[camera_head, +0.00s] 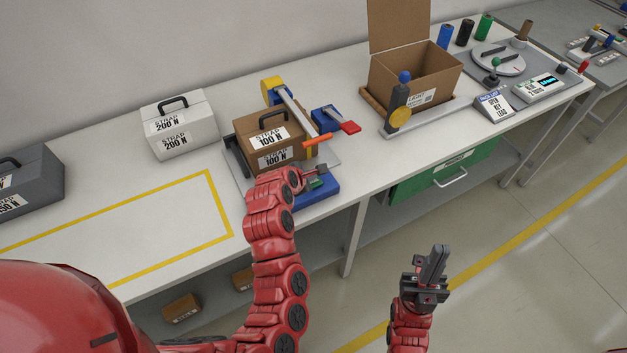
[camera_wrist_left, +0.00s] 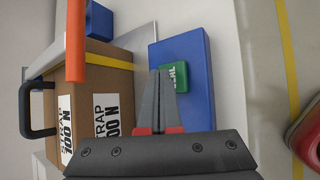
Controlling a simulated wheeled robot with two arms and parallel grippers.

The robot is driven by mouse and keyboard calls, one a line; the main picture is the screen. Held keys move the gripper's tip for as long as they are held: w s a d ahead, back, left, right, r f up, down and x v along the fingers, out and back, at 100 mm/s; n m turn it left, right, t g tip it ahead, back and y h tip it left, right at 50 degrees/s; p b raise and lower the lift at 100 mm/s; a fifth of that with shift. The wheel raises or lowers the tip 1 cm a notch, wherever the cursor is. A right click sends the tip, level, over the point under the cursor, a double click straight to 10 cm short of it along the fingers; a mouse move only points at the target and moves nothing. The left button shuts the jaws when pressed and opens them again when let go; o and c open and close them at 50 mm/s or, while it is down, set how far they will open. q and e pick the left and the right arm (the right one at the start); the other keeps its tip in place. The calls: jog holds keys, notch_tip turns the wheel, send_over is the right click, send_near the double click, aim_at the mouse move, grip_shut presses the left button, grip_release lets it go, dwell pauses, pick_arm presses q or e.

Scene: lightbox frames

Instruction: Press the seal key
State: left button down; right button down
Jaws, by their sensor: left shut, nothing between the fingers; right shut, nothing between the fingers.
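The green seal key (camera_head: 318,183) sits on a blue block (camera_head: 318,195) at the front edge of the strapping station. In the left wrist view the key (camera_wrist_left: 177,77) shows part of white lettering on top of the blue block (camera_wrist_left: 195,48). My left gripper (camera_head: 322,168) is shut and empty, with its fingertips over the near side of the key. In the left wrist view the shut fingers (camera_wrist_left: 161,75) overlap the key's left edge; whether they touch it I cannot tell. My right gripper (camera_head: 437,254) is shut and empty, in front of the bench over the floor.
A brown box (camera_head: 261,139) labelled STRAP 100 N stands beside the key with a yellow strap around it. An orange bar (camera_head: 317,140) sticks out near my left gripper. A red-handled blue device (camera_head: 340,120) and a white 200 N case (camera_head: 181,124) stand nearby.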

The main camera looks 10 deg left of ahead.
pick_arm(q)
jog(key=shift+f, duration=0.55)
dwell(0.9)
jog(key=shift+r, duration=0.15)
jog(key=shift+r+p, duration=0.35)
jog(key=shift+r, duration=0.45)
jog(key=shift+r+p, duration=1.55)
jog(key=shift+r, duration=0.95)
jog(key=shift+f, duration=0.1)
